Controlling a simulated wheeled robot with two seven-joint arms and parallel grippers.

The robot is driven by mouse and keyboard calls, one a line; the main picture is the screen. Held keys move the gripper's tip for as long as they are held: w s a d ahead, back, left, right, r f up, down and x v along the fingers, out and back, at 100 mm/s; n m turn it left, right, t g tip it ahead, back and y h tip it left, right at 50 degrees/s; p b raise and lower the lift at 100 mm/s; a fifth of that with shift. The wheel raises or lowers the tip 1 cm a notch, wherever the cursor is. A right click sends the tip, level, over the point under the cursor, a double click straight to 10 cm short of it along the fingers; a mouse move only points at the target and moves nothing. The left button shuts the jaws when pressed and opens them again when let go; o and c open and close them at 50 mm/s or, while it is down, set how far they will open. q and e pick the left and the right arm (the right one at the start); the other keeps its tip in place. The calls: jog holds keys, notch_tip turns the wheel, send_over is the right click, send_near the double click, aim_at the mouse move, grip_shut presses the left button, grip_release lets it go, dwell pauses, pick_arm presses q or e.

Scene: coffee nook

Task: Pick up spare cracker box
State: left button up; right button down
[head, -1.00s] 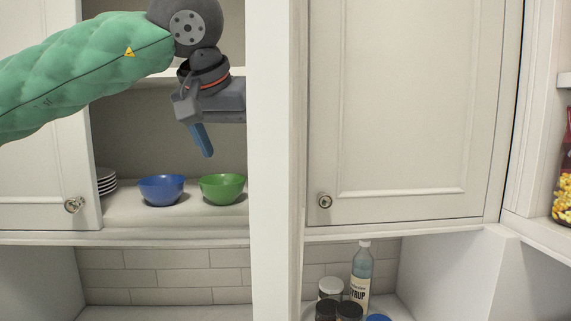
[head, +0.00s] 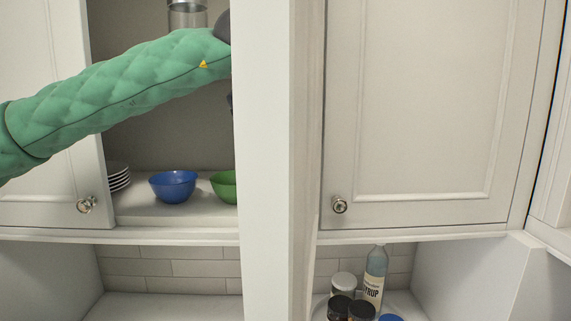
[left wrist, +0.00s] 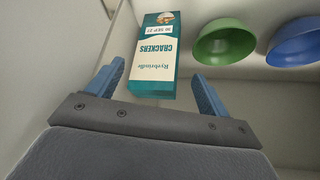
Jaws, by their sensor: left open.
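The cracker box (left wrist: 153,62), teal with a cream label reading CRACKERS, shows in the left wrist view inside the cupboard, just beyond my fingertips. My left gripper (left wrist: 158,85) is open, its two blue fingers apart on either side of the box's near end. I cannot tell whether either finger touches it. In the head view the cracker box and the left gripper are hidden behind the white cupboard panel; only my green arm shows reaching in. My right gripper is not in view.
A green bowl (head: 224,186) and a blue bowl (head: 173,187) stand on the shelf, with stacked plates (head: 118,177) left of them. The white panel (head: 264,160) stands beside my arm. A syrup bottle (head: 375,280) and jars are below right.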

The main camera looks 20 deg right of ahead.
pick_arm(q)
jog(key=w+d+f, duration=0.1)
jog(key=w+d+p, duration=0.1)
jog(key=w+d+f, duration=0.1)
jog(key=w, duration=0.1)
jog(key=shift+f, duration=0.3)
jog(key=c, duration=1.1)
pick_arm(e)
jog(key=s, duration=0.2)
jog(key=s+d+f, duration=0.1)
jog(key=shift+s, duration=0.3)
